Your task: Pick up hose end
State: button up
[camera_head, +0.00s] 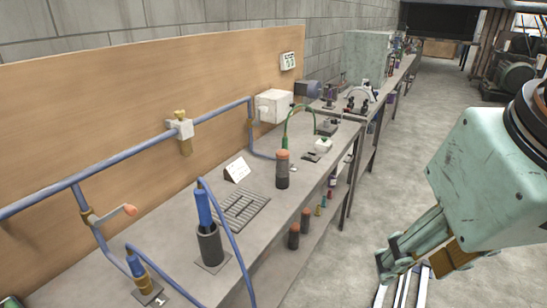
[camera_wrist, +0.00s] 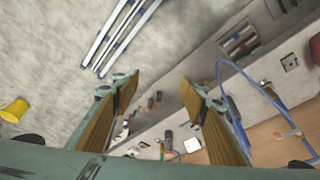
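A thin blue hose (camera_head: 230,235) arches over the bench. One end of it meets a thick blue piece (camera_head: 203,205) standing upright in a dark cylindrical holder (camera_head: 209,244). A second blue hose (camera_head: 165,275) joins a brass fitting (camera_head: 141,277) at lower left. My gripper (camera_wrist: 160,86) is open and empty, its two tan-padded fingers wide apart. In the head view it hangs at lower right over the floor, well away from the bench. A blue line (camera_wrist: 264,88) shows right of the fingers in the wrist view.
The long grey bench (camera_head: 185,198) runs along the wall, with an orange-topped cylinder (camera_head: 282,170) and a slotted grate (camera_head: 240,207) on it. A lower shelf holds small cylinders (camera_head: 305,221). Pale rails (camera_head: 402,288) lie below my gripper. The floor between is clear.

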jog(key=shift+o, duration=1.4)
